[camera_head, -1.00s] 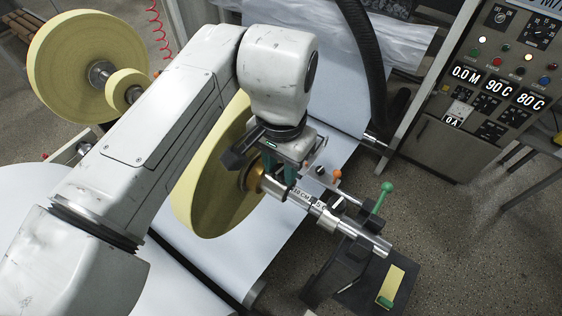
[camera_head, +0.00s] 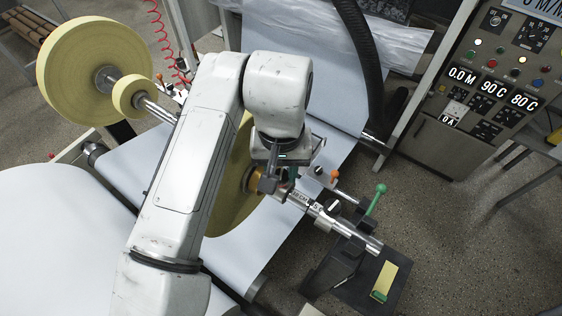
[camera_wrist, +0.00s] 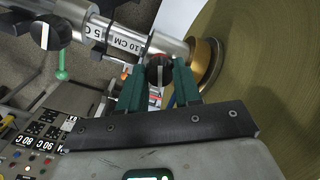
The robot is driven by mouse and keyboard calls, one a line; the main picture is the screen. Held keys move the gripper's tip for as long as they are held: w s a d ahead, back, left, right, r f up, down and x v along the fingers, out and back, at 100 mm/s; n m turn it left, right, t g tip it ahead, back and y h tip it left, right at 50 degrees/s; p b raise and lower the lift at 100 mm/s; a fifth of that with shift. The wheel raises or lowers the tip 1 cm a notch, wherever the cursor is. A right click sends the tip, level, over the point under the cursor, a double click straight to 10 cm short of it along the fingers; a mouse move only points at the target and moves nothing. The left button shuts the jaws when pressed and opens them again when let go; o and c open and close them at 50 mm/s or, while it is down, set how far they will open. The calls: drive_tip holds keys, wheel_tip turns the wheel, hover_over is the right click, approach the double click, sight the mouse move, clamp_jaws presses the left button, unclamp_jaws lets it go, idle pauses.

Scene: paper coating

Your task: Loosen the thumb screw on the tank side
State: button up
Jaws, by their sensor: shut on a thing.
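A dark thumb screw (camera_wrist: 158,68) with a reddish mark sits on the silver shaft beside the brass collar (camera_wrist: 202,62) of the large yellow roll (camera_wrist: 255,60). My gripper (camera_wrist: 159,80) has its two green fingers shut on this screw, one on each side. In the head view my gripper (camera_head: 285,180) is at the shaft next to the roll and the screw is hidden. The shaft (camera_head: 301,200) carries a printed centimetre scale. A second black knob with a white line (camera_head: 333,206) is farther out on it; it also shows in the wrist view (camera_wrist: 50,32).
A green-knobbed lever (camera_head: 376,198) and an orange-tipped lever (camera_head: 335,175) stand close to the shaft. A black hose (camera_head: 365,70) hangs behind. The control panel (camera_head: 480,95) stands at the right. Open floor (camera_head: 470,250) lies at the lower right.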

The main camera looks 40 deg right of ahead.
sight(281, 174)
drive_tip(key=n+p, duration=0.3)
drive_tip(key=n, duration=0.3)
drive_tip(key=shift+r+p, duration=0.15)
drive_tip(key=shift+p, duration=0.25)
drive_tip(key=n+p, duration=0.2)
drive_tip(key=n, duration=0.1)
drive_tip(key=shift+n+p, duration=0.8)
drive_tip(key=shift+n, duration=0.3)
drive_tip(key=o, duration=1)
drive_tip(key=shift+o, duration=0.2)
wheel_tip(281, 174, up, 10)
drive_tip(key=shift+r, duration=0.25)
